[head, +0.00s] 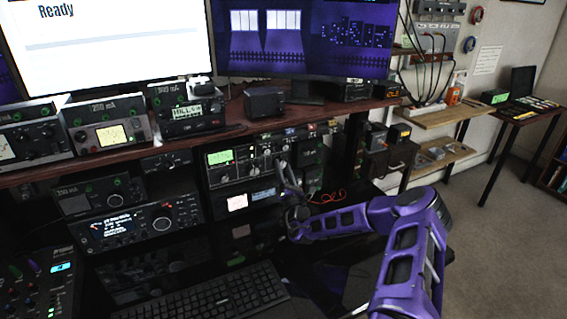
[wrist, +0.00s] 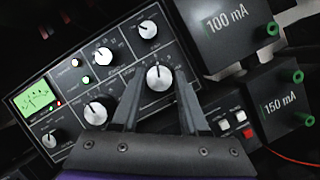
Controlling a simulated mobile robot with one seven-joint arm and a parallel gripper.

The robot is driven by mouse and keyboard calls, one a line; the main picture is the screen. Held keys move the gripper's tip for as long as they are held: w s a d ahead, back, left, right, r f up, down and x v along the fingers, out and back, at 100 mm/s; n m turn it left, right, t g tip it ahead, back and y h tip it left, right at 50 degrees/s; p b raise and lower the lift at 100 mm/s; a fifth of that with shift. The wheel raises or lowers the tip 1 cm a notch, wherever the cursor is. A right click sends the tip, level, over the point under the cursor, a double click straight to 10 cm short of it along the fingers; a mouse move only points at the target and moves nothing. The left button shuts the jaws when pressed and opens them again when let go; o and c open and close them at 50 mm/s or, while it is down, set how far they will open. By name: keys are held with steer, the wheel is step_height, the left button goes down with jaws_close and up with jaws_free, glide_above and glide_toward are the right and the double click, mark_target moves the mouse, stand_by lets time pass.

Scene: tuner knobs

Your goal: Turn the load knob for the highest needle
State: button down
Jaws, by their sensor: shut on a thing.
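The tuner (wrist: 70,80) is a dark panel with a lit green meter (wrist: 37,98) at its left end and several pale round knobs. In the wrist view its panel is tilted. My gripper (wrist: 159,74) has one finger on each side of a white-faced knob (wrist: 160,78) at the panel's right part and is shut on it. The knob's label is too small to read, and so is the meter's needle. In the head view the tuner's green meter (head: 220,157) glows on the rack under the shelf, and my gripper (head: 284,168) reaches its right side from the front.
Boxes marked 100 mA (wrist: 228,22) and 150 mA (wrist: 281,103) sit right of the tuner, close to my gripper. A radio (head: 133,226) stands at lower left, and a keyboard (head: 215,300) lies in front. The shelf edge (head: 200,138) runs above the tuner.

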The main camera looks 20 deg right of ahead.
steer(key=shift+m, duration=0.5)
steer(key=shift+c, duration=2.1)
jaws_free()
steer(key=v, duration=1.7)
steer(key=shift+s+a+p, duration=0.2)
steer(key=shift+s+p, duration=0.05)
steer(key=shift+p, duration=0.2)
steer(key=shift+r, duration=0.1)
